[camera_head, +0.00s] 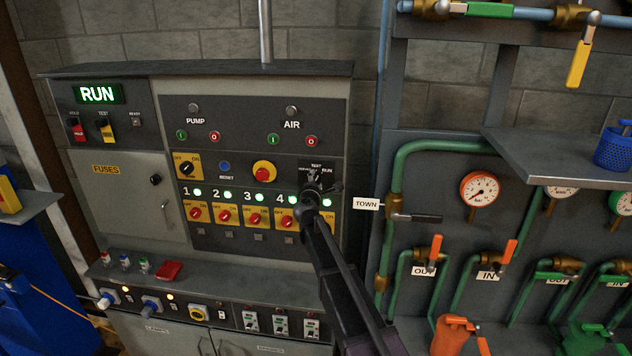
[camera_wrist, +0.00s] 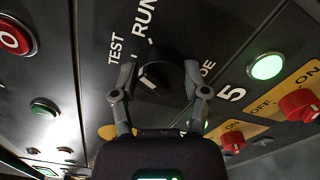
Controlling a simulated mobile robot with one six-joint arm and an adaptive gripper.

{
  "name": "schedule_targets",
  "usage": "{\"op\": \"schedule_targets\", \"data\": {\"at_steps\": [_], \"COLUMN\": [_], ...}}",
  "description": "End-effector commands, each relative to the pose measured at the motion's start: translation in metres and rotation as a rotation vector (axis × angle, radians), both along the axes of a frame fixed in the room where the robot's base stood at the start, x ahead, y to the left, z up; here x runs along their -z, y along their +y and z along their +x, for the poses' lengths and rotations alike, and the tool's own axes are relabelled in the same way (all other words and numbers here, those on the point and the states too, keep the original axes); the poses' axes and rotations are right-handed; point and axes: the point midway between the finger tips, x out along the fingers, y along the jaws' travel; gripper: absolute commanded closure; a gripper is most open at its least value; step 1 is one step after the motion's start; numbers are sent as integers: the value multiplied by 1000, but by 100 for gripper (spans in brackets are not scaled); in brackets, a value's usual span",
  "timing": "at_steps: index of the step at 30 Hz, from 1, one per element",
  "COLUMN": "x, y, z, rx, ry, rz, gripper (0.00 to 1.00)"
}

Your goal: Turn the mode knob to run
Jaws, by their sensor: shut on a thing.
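The mode knob (camera_wrist: 153,76) is a black round knob with a small white mark, on the dark panel in the wrist view. The labels TEST (camera_wrist: 116,48) and RUN (camera_wrist: 145,17) stand beside it; a third label is partly hidden by a finger. My gripper (camera_wrist: 158,80) is shut on the knob, one finger on each side. In the head view my gripper (camera_head: 320,188) is at the panel's right side and hides most of the knob. The green display (camera_head: 97,94) at the upper left reads RUN. I cannot tell exactly which label the mark points to.
A row of red knobs on yellow plates (camera_head: 225,215) with green lamps lies left of and below my gripper. A red button on yellow (camera_head: 264,172) is close by on the left. Green pipes and a TOWN valve (camera_head: 395,205) stand to the right.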

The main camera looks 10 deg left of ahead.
Motion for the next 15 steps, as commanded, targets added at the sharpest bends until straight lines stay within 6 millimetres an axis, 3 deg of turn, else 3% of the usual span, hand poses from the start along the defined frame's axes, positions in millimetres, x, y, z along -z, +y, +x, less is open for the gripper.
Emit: {"op": "schedule_targets", "data": {"at_steps": [15], "x": [0], "y": [0], "z": [2], "rx": [-1], "ry": [-13], "rz": [366], "gripper": [89]}}
